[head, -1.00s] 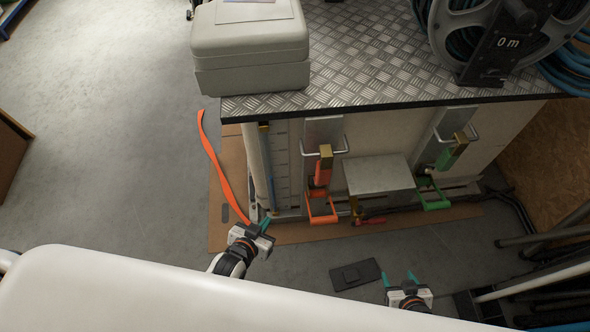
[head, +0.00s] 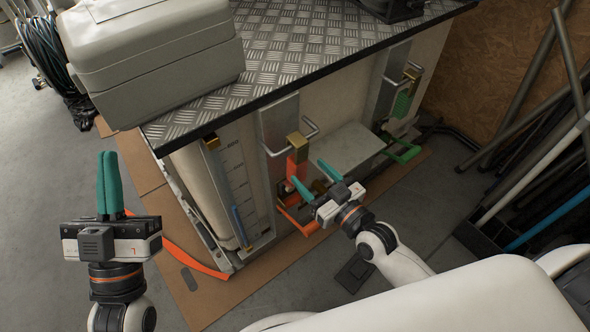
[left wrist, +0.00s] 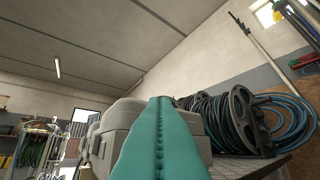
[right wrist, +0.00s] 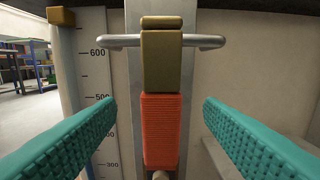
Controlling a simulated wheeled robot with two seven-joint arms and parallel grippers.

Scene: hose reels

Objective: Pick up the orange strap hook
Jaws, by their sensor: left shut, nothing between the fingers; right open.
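The orange strap hook (head: 297,168) hangs upright at the front of the cabinet, its brass-coloured top at a metal bar. In the right wrist view its ribbed orange body (right wrist: 160,128) stands in the middle, below the brass top and bar. My right gripper (head: 312,178) is open and empty, close in front of it. Its two teal fingers appear left and right of the orange body, apart from it. The hook's lower end is partly hidden by the gripper. My left gripper (head: 109,160) is shut and empty, raised at the left; its closed fingers (left wrist: 160,135) fill the left wrist view's middle.
A green strap hook (head: 402,103) hangs further right. A grey box (head: 350,148) stands between the two. The checker-plate top (head: 290,50) overhangs the hooks and carries a grey case (head: 155,60). A loose orange strap (head: 195,262) lies at left. Pipes (head: 530,110) lean at right.

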